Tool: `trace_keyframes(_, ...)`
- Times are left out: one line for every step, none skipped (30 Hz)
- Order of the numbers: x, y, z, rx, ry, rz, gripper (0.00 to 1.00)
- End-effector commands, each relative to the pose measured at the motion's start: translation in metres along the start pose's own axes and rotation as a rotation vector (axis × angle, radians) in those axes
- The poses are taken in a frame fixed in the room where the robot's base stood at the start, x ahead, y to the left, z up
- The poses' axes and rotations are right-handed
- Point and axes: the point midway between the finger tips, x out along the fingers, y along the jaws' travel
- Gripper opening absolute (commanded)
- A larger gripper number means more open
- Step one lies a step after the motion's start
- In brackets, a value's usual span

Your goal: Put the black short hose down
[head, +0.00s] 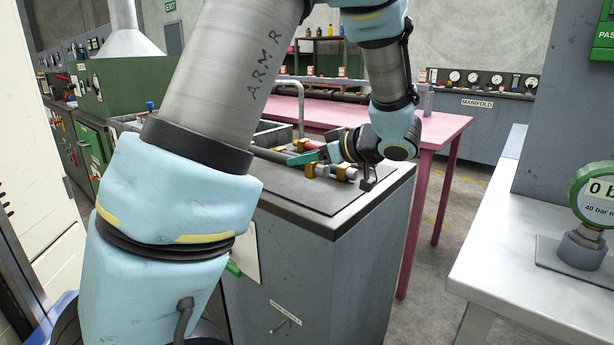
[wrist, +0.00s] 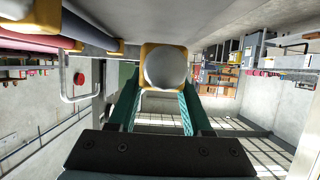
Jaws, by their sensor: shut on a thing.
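My gripper (head: 303,157) has teal fingers and reaches leftward, low over the grey bench top. In the wrist view, my gripper (wrist: 161,88) is shut on the black short hose (wrist: 165,67). Only its rounded grey end and a yellow collar show there, end-on between the fingers. The hose's dark length is hidden behind that end. In the head view, fingers and neighbouring pieces keep me from making it out clearly. I cannot tell whether it touches the bench.
Grey pieces with brass-yellow blocks (head: 340,173) lie on the bench (head: 290,192), just below my gripper. A red piece (head: 307,146) lies behind. A bent metal tap (head: 300,100) rises beyond. The pink table (head: 440,128) stands behind. The bench's front right top is bare.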

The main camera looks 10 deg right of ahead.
Motion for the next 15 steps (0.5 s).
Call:
trace_keyframes(0.001,0.000,0.003,0.000,0.002,0.000,0.00)
trace_keyframes(0.002,0.000,0.005,0.001,0.002,-0.001,0.00)
trace_keyframes(0.004,0.000,0.008,0.002,0.002,-0.001,0.00)
trace_keyframes(0.005,0.000,0.012,0.003,0.002,-0.001,0.00)
trace_keyframes(0.006,-0.001,0.015,0.003,0.001,-0.001,0.00)
trace_keyframes(0.009,0.000,0.021,0.003,0.001,-0.001,0.00)
trace_keyframes(0.011,0.000,0.025,0.005,0.001,-0.001,0.00)
trace_keyframes(0.012,0.000,0.029,0.004,0.001,-0.001,0.00)
trace_keyframes(0.014,0.000,0.033,0.003,0.002,-0.001,0.00)
trace_keyframes(0.015,0.000,0.035,0.003,0.002,-0.001,0.00)
trace_keyframes(0.015,0.000,0.036,0.002,0.002,0.000,0.00)
trace_keyframes(0.015,0.000,0.036,0.001,0.002,0.000,0.00)
trace_keyframes(0.015,0.000,0.035,0.000,0.002,0.000,0.00)
trace_keyframes(0.015,0.000,0.035,0.000,0.002,0.000,0.00)
trace_keyframes(0.015,0.000,0.035,0.000,0.002,0.000,0.00)
